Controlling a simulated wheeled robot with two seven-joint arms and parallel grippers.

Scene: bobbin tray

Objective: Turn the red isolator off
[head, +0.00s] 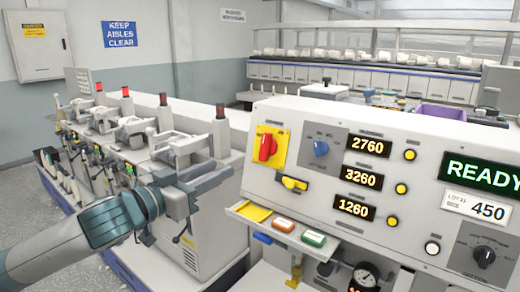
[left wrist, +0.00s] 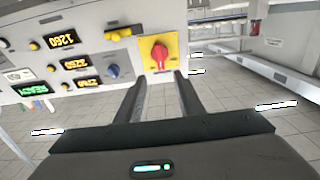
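The red isolator (head: 266,147) is a red rotary handle on a yellow plate (head: 279,150), at the left of the sloped control panel. Its handle stands roughly upright in the head view. In the left wrist view, which is upside down, the red isolator (left wrist: 160,53) lies just beyond the fingertips and roughly between them. My left gripper (head: 212,174) is open and empty, to the left of the panel and apart from the isolator; its two fingers (left wrist: 160,78) also show in the wrist view. My right gripper is not in view.
The panel (head: 330,200) also carries a blue knob (head: 321,148), a yellow handle (head: 294,183), number displays, yellow buttons and a black knob (head: 484,256). A small shelf (head: 245,213) with coloured blocks juts out below. Machine units with red-topped posts stand behind my left arm.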

